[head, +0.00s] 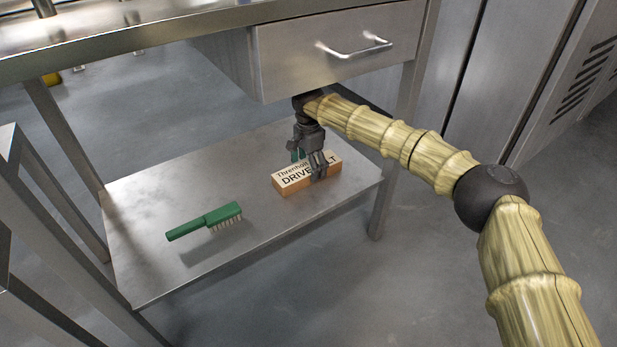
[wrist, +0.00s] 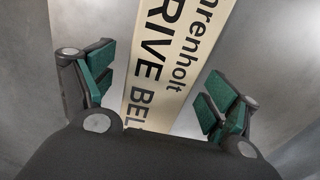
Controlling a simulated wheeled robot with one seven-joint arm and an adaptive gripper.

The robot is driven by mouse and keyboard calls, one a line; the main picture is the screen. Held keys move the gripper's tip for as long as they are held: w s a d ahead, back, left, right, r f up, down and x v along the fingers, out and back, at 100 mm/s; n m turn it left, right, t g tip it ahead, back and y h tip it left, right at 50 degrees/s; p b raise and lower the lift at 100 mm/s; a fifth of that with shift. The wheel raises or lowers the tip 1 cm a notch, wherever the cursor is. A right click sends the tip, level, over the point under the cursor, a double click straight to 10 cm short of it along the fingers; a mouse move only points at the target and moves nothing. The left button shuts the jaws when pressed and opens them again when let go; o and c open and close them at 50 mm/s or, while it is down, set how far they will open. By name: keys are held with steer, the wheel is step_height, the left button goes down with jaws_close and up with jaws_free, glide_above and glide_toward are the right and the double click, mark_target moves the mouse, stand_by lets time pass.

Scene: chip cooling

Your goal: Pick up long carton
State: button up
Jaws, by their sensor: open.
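The long carton (head: 294,182) lies on the lower metal shelf, orange-brown on its side with a cream top lettered "DRIVE" and more. In the wrist view the carton (wrist: 178,62) runs between the two finger pads, its lettered top facing the camera. My gripper (head: 310,168) is at the carton from above, fingers pointing down, and hides part of its lettering. In the wrist view my gripper (wrist: 160,88) is open, with a green pad on either side of the carton and gaps showing between pads and carton. I cannot tell how far down the fingers reach.
A green brush (head: 207,221) lies on the lower shelf (head: 150,270), left of the carton. A drawer (head: 335,50) with a bar handle hangs above the shelf, close over my wrist. A table leg (head: 392,150) stands right of the carton.

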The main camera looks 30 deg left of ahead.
steer(key=shift+f, duration=0.85)
steer(key=c, duration=1.3)
steer(key=shift+c, duration=0.2)
steer(key=shift+r, duration=0.15)
